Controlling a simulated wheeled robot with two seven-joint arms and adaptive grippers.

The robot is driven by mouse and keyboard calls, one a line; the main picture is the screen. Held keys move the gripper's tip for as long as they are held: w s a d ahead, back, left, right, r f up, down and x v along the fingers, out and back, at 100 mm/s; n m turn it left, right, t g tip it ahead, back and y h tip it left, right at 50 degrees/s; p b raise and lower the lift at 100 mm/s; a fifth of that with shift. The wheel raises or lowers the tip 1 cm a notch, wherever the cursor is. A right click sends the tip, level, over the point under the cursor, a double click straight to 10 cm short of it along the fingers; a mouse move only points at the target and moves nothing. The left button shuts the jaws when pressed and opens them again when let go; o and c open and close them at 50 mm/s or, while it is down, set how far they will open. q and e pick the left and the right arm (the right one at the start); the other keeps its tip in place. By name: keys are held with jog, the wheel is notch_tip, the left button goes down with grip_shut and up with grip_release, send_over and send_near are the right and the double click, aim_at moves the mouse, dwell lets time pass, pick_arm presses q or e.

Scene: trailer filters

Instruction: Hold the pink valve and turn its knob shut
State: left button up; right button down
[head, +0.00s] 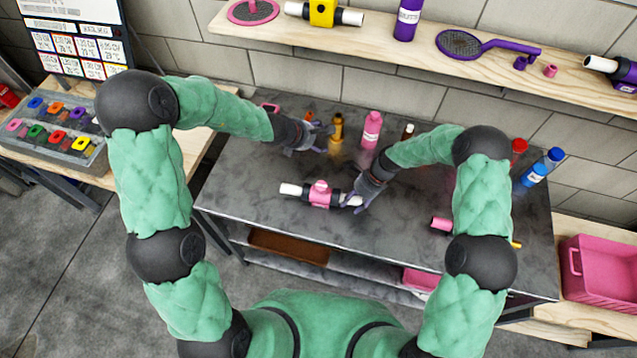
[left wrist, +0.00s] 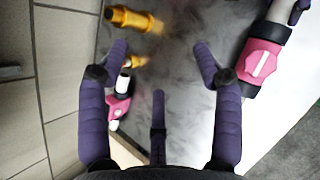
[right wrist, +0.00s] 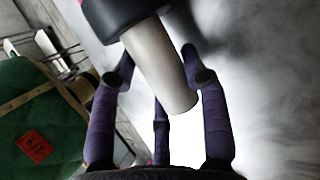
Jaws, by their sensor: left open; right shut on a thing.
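The pink valve (head: 327,196), with black collars and white pipe ends, is over the front middle of the grey table; I cannot tell whether it touches the top. Its pink knob (head: 320,186) faces up; in the left wrist view the knob (left wrist: 262,64) shows a white bar. My right gripper (head: 357,198) is shut on the valve's right pipe end, which lies between the fingers in the right wrist view (right wrist: 160,65). My left gripper (head: 316,140) is open and empty, behind the valve and apart from it.
On the grey table (head: 245,190), a yellow fitting (head: 337,128) and a pink bottle (head: 371,130) stand near my left gripper. Blue bottles (head: 535,175) stand at the right. A wooden shelf (head: 390,40) runs along the wall. The table's front left is clear.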

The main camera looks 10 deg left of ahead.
pick_arm(q)
jog(key=w+d+r+m+h, duration=0.1)
jog(key=w+r+m+h, duration=0.1)
jog(key=w+h, duration=0.15)
jog(key=m+g, duration=0.8)
jog(key=g, duration=0.1)
send_near(318, 185)
jog(key=x, duration=0.9)
jog(key=shift+d, duration=0.1)
jog(key=c, duration=1.1)
